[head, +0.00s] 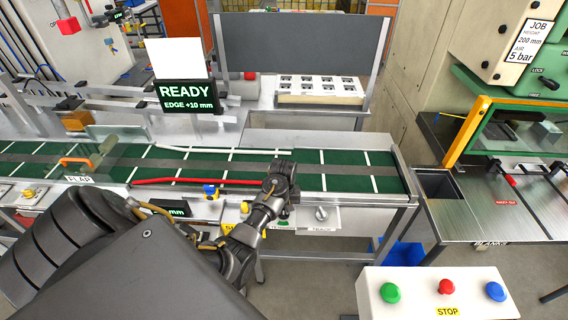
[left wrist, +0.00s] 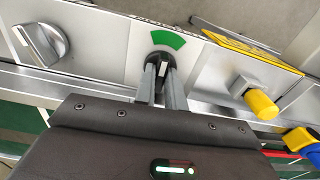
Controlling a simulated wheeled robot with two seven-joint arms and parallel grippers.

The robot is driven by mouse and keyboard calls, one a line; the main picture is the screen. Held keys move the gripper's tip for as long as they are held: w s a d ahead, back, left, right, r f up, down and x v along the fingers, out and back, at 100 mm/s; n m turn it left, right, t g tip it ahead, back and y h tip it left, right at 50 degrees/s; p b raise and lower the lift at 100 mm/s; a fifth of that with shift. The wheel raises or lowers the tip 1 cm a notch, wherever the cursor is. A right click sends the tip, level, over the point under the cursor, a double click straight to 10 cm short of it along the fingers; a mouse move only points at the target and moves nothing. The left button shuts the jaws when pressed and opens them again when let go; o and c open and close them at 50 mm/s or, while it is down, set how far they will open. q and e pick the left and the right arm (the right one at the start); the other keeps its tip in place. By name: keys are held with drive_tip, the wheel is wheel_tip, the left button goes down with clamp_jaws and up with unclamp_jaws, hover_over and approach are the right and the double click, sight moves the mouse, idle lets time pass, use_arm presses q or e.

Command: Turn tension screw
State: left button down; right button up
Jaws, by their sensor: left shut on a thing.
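The tension screw appears to be the black knob with a white mark (left wrist: 164,70) in the left wrist view, beside a green arc (left wrist: 167,40) on a pale panel. My left gripper (left wrist: 163,82) is shut on this knob, one finger on each side. In the head view my left gripper (head: 278,190) is at the front rail of the conveyor, over the panel, and hides the knob. My right gripper is in neither view.
A silver knob (head: 321,213) sits beside the held one. A yellow-capped part (left wrist: 258,100) is on its other side. A red bar (head: 195,181) lies along the green conveyor belt (head: 310,158). A display (head: 188,97) reads READY, EDGE +10 mm. A button box (head: 440,290) stands front right.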

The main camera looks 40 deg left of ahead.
use_arm(q)
drive_tip(key=shift+w+a+r, duration=0.1)
drive_tip(key=shift+w+r, duration=0.05)
drive_tip(key=shift+w, duration=0.05)
drive_tip(key=c, duration=1.7)
unclamp_jaws()
drive_tip(key=shift+c, duration=0.2)
